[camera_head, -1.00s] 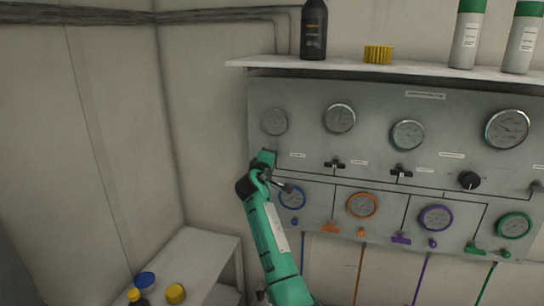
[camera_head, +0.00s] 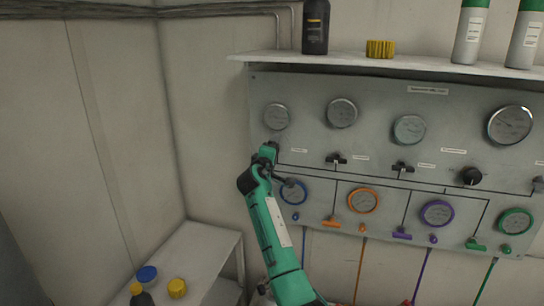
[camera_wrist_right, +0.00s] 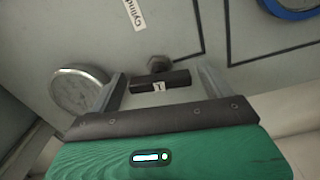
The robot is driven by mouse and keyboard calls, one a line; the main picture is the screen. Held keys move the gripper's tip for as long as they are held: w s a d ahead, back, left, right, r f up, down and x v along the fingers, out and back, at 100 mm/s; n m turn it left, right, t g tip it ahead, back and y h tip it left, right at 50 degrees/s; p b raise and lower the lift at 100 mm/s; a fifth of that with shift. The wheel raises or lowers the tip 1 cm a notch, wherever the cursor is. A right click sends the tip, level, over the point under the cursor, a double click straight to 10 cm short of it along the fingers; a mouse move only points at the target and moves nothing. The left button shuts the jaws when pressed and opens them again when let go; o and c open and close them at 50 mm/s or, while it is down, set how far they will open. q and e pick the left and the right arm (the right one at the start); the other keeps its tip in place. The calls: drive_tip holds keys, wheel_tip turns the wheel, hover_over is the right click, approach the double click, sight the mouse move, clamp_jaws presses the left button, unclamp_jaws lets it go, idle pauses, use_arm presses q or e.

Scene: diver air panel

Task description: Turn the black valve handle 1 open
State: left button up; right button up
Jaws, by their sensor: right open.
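The black valve handle 1 (camera_wrist_right: 160,82) shows in the right wrist view as a dark bar with a white "1" label, lying roughly crosswise in the picture on the grey panel (camera_head: 310,92). My right gripper (camera_wrist_right: 163,77) is open, one finger on each side of the handle, with gaps at both ends. Depth between fingertips and handle is hard to tell. In the head view my right gripper (camera_head: 270,151) is at the panel's left edge and hides the handle. My left gripper is not in view.
Gauges and other valves cover the panel; a blue-rimmed gauge (camera_head: 293,192) is close beside my right arm. A shelf (camera_head: 350,63) with bottles runs above. A white table (camera_head: 205,245) with small containers stands at lower left.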

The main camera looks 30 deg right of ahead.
drive_tip(key=b+v, duration=0.5)
drive_tip(key=v, duration=0.8)
drive_tip(key=shift+s+a+b, duration=0.25)
drive_tip(key=shift+s+b, duration=0.05)
drive_tip(key=shift+b, duration=0.05)
